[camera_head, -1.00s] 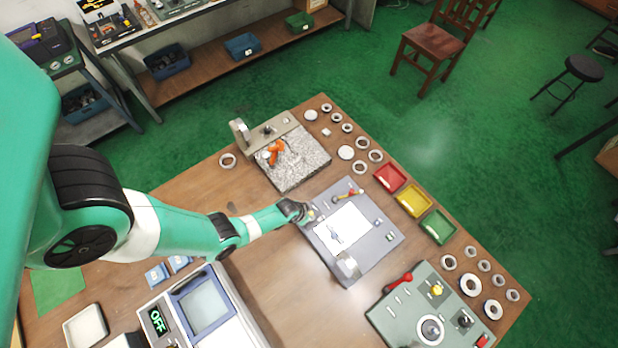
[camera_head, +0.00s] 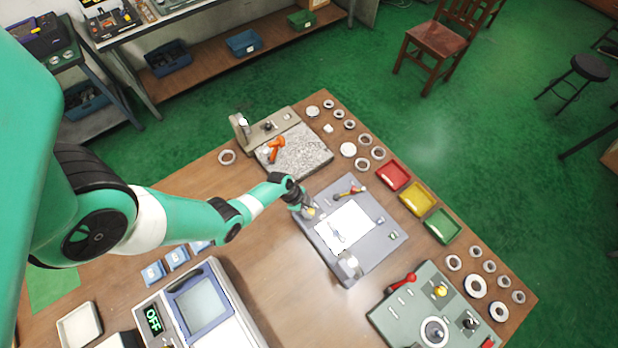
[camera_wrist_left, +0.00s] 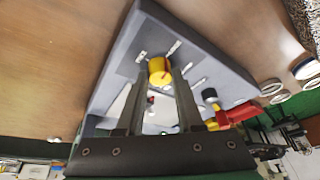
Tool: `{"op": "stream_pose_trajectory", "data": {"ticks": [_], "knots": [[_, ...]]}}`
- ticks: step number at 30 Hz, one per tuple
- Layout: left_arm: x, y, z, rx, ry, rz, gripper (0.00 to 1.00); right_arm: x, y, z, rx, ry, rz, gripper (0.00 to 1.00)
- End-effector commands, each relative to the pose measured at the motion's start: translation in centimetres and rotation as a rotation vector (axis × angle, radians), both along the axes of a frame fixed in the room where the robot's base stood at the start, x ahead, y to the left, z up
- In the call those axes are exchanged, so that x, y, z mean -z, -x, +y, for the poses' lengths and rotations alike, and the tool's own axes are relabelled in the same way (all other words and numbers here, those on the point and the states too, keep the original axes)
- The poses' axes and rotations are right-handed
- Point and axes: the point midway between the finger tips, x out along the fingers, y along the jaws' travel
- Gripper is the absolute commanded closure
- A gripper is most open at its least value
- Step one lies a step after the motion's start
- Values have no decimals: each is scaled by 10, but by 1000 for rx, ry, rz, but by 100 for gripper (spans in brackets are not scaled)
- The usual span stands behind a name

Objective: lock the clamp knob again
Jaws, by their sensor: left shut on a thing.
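The yellow clamp knob (camera_wrist_left: 159,70) sits near a corner of a grey fixture plate (camera_wrist_left: 215,62). In the wrist view it lies between the two fingertips of my left gripper (camera_wrist_left: 158,76). In the head view my left gripper (camera_head: 305,208) points down at the left corner of the grey plate (camera_head: 378,243), shut on the yellow knob (camera_head: 309,214), which is partly hidden there. A white sheet or panel (camera_head: 345,225) lies in the middle of the plate. Whether the knob is turned to locked cannot be told. My right gripper is not in view.
A red-handled part (camera_wrist_left: 235,112) stands on the plate beside the fingers. A granite block (camera_head: 305,155) with an orange tool is behind. Red (camera_head: 392,176), yellow (camera_head: 416,198) and green (camera_head: 441,226) trays and several rings line the right. A control panel (camera_head: 400,318) stands front right.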

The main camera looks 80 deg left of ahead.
Motion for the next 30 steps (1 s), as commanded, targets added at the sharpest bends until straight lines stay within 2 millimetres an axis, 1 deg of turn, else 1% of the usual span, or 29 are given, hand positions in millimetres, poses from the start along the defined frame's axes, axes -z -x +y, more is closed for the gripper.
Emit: {"op": "stream_pose_trajectory", "data": {"ticks": [9,23,24,28,30], "knots": [[1,0,1,101,-2,2,100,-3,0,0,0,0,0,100],[1,1,1,114,-5,2,100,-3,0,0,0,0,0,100],[1,1,1,114,-5,2,59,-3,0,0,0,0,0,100],[1,0,1,114,-3,2,35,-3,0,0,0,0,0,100],[1,0,1,114,-3,2,34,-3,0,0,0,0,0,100]]}}
